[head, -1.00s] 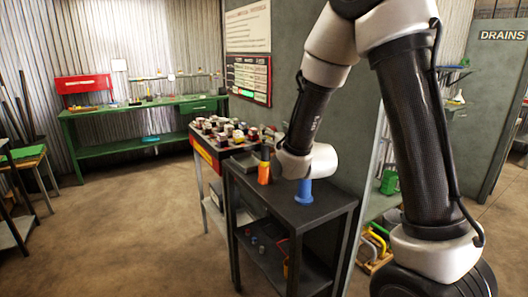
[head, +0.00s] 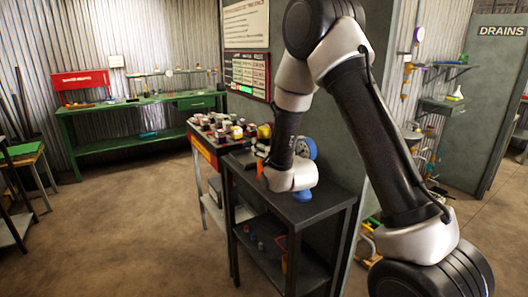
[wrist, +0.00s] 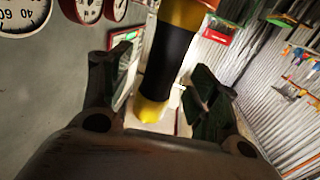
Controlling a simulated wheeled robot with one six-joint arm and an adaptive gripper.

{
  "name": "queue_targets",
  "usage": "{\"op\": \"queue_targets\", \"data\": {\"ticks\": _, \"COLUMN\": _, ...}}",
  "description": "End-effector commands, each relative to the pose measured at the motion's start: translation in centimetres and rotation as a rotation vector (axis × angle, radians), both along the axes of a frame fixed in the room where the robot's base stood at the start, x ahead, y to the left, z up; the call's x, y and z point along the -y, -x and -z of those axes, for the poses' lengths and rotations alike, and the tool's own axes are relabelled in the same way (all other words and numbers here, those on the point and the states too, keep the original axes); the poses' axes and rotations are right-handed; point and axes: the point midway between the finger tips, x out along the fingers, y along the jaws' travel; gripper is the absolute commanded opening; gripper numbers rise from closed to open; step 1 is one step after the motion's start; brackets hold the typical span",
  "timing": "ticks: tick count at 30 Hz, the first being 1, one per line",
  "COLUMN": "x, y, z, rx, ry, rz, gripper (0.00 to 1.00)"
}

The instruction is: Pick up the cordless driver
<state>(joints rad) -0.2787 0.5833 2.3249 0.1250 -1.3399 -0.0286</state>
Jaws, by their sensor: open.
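In the wrist view, a yellow and black upright cylinder (wrist: 168,62), which looks like the cordless driver, stands between the two dark fingers of my gripper (wrist: 163,75). The fingers are spread, with a gap visible on each side of it. In the head view, an orange part (head: 260,170), probably of the driver, shows beside my wrist on the black table (head: 318,208). My wrist and arm hide most of it. My fingers are hidden in the head view.
A blue-based item (head: 303,196) stands on the black table just right of my wrist. A rack of several small jars (head: 225,128) is behind left. Red-rimmed gauges (wrist: 88,10) hang on the grey wall.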

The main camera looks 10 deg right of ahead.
Motion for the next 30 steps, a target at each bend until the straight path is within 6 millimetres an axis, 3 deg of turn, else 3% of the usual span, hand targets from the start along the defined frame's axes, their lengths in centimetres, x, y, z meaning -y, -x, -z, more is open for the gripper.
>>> {"op": "queue_targets", "data": {"ticks": 4, "x": -0.2, "y": -1.5, "z": 0.1, "rx": -0.001, "ry": 0.0, "rz": 0.0, "gripper": 0.61}}
{"op": "queue_targets", "data": {"ticks": 11, "x": -0.3, "y": -1.7, "z": 0.0, "rx": -0.001, "ry": 0.0, "rz": 0.0, "gripper": 0.61}}
{"op": "queue_targets", "data": {"ticks": 20, "x": -0.3, "y": -1.7, "z": 0.0, "rx": -0.001, "ry": 0.0, "rz": 0.0, "gripper": 0.08}}
{"op": "queue_targets", "data": {"ticks": 30, "x": -0.3, "y": -1.7, "z": -0.4, "rx": 0.002, "ry": 0.0, "rz": 0.0, "gripper": 0.06}}
